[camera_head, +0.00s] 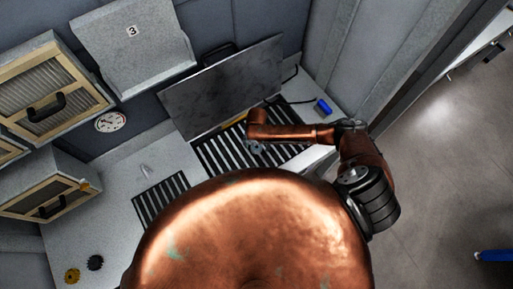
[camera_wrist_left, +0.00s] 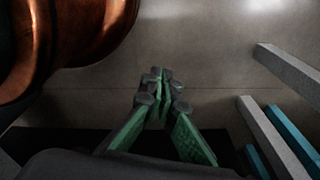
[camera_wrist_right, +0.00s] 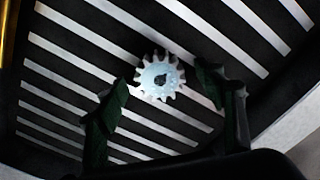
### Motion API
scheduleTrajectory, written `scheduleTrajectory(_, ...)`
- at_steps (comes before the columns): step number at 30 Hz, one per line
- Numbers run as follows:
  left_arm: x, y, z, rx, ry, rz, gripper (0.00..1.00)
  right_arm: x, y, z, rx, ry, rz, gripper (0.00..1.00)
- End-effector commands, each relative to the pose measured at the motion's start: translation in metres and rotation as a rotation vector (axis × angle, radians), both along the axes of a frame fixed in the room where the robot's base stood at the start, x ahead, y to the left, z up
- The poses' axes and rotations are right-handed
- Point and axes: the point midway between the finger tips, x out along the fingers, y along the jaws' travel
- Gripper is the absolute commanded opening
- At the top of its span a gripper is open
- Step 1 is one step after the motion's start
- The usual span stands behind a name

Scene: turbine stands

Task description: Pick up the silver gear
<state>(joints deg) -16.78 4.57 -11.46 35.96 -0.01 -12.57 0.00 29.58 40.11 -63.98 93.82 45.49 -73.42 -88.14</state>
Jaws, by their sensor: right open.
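The silver gear (camera_wrist_right: 160,78) is a toothed disc with a dark centre hole, lying on the black slatted rack in the right wrist view. My right gripper (camera_wrist_right: 166,100) is open, with one green finger to each side of the gear and a visible gap to it. In the head view my right gripper (camera_head: 254,147) is over the rack; I cannot pick out the gear there. My left gripper (camera_wrist_left: 160,80) has its green fingers together with nothing visible between them, above a grey floor; it is not seen in the head view.
The black slatted rack (camera_head: 215,152) lies before a grey upright panel (camera_head: 230,85). A smaller slatted rack (camera_head: 160,198) is to its left. A yellow gear (camera_head: 72,275) and a dark gear (camera_head: 95,262) lie at lower left. A blue object (camera_head: 322,106) lies at the right.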

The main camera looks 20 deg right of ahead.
Motion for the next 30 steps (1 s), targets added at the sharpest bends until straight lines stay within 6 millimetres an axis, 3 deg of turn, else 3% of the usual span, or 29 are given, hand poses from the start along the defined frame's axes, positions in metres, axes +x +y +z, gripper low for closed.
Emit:
scheduleTrajectory(2,0.001,0.000,0.000,0.000,0.000,0.000,0.00,0.000,0.000,0.000,0.000,0.000,-0.001,0.62)
scheduleTrajectory(15,-0.015,0.001,-0.001,0.001,0.020,0.004,0.00,0.000,-0.001,0.000,0.000,0.000,-0.002,0.32)
scheduleTrajectory(30,-0.012,0.001,-0.001,0.001,0.016,0.002,0.00,0.000,-0.001,0.001,-0.001,-0.001,-0.002,0.00)
